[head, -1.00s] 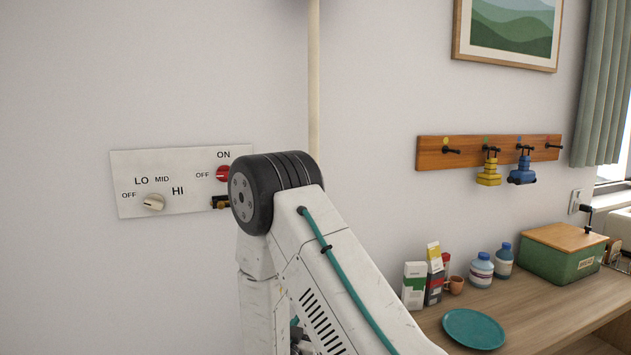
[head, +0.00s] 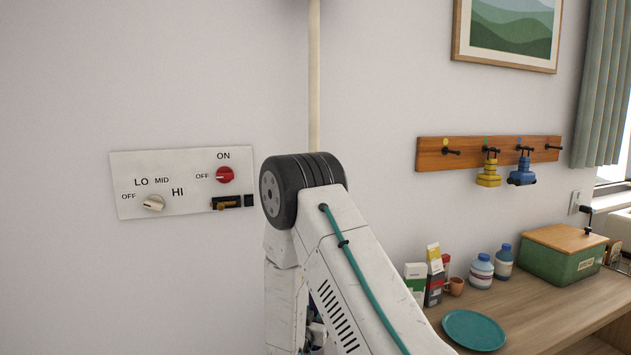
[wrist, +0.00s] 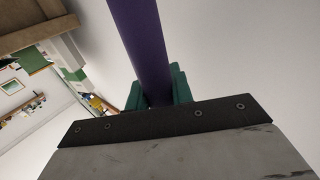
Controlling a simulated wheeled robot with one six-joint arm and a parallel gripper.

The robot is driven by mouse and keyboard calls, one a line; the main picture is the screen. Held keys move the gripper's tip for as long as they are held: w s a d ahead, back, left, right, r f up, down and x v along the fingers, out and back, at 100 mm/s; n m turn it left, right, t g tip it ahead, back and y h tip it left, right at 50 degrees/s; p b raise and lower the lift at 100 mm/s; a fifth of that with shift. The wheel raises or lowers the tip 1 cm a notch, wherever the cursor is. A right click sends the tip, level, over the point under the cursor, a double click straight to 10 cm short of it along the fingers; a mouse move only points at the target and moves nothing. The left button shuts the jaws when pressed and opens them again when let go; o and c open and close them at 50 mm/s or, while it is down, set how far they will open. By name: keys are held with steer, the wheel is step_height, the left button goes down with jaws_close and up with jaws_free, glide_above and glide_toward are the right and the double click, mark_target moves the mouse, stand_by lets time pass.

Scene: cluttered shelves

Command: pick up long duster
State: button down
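A long cream pole (head: 314,75) stands upright by the wall in the head view. Its lower part is hidden behind my arm. In the wrist view a dark purple shaft (wrist: 139,40) runs down between the two green fingers of my gripper (wrist: 158,95). It looks like the long duster's handle, but the join to the cream pole is not visible. The fingers lie close on both sides of it. I cannot tell whether they press on it. My gripper is mostly hidden behind my arm in the head view.
A switch panel (head: 185,158) with knobs is on the wall at left. At right a wooden desk (head: 545,306) bears a teal plate (head: 474,329), bottles, cartons and a green box (head: 552,262). A hook rail (head: 430,153) hangs above.

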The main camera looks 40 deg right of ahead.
steer(key=shift+r, duration=0.15)
step_height(320, 180, up, 18)
stand_by(0.7)
steer(key=c, duration=1.8)
jaws_free()
jaws_close()
step_height(320, 180, up, 15)
